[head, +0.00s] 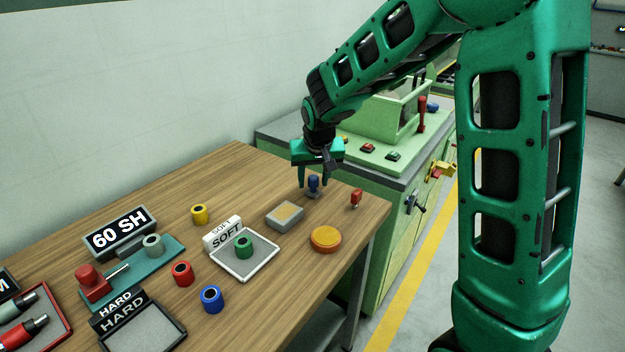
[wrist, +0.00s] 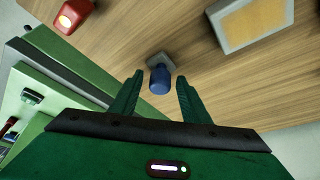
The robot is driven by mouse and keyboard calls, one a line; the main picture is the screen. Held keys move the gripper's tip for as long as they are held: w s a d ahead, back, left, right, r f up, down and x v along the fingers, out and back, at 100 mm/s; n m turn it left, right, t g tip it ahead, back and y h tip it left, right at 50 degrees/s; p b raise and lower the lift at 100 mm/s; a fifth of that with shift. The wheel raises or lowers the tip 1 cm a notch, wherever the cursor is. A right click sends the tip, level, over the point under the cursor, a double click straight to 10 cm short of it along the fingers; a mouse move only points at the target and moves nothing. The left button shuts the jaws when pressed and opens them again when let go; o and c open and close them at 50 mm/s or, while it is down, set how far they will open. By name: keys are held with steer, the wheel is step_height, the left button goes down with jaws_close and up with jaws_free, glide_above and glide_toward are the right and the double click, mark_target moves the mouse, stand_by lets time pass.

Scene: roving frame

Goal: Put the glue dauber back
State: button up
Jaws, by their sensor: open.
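A small blue-handled piece (head: 313,184) on a grey foot stands near the far right end of the wooden table; no label shows whether it is the glue dauber. In the wrist view its blue top (wrist: 159,80) lies between my fingertips, with the grey foot beyond. My gripper (head: 313,182) is open, pointing down over it, with a finger on each side. Contact cannot be made out. A grey box with a tan top (head: 285,215) sits to the left.
An orange round disc (head: 326,239) lies near the front edge. SOFT (head: 249,274) and HARD (head: 170,341) trays, a teal 60 SH fixture (head: 160,266) and several coloured rollers fill the left. A green machine (head: 385,205) stands behind the table.

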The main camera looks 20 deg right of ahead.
steer(key=d+v, duration=0.1)
steer(key=v, duration=1.1)
steer(key=s+d+f+m+g, duration=0.1)
steer(key=s+d+m+g, duration=0.15)
steer(key=s+d, duration=1.3)
steer(key=s+f+m+g, duration=0.1)
steer(key=s+f, duration=0.1)
steer(key=s, duration=0.7)
steer(key=s+d+f+m+g, duration=0.1)
steer(key=s+f, duration=0.1)
steer(key=s, duration=0.8)
steer(key=shift+s+d+f+y, duration=0.2)
steer(key=shift+s+d+y, duration=0.1)
steer(key=shift+y, duration=0.1)
